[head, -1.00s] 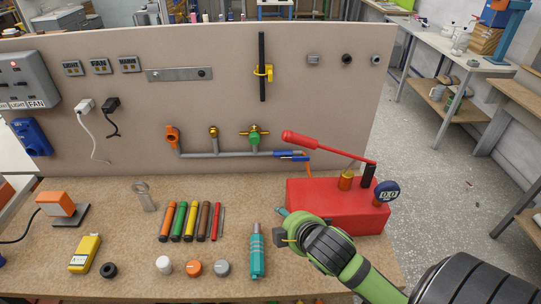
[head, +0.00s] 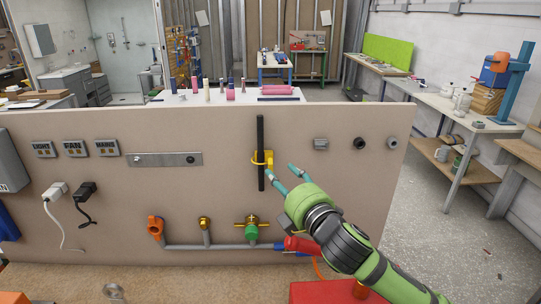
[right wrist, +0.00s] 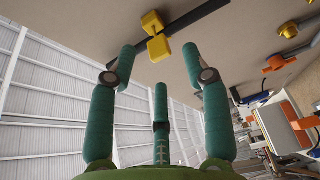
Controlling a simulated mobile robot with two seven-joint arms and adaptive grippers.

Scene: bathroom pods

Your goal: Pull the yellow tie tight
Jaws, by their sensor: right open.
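The yellow tie (head: 265,159) loops around a vertical black bar (head: 261,130) on the upright board, with its yellow head on the bar's right side. In the right wrist view the yellow tie (right wrist: 158,48) shows as two yellow blocks across the dark bar (right wrist: 195,17). My right gripper (head: 286,180) is open and empty, just right of and slightly below the tie, apart from it in the head view. Its teal fingers (right wrist: 158,62) are spread, with the tie ahead between the tips in the wrist view. My left gripper is not in view.
Below on the board are a pipe (head: 210,246) with an orange valve (head: 155,228) and a green-and-brass valve (head: 251,229). A red-handled lever (head: 300,245) lies under my right arm. Small grey fittings (head: 320,144) sit right of the tie. The board around the tie is clear.

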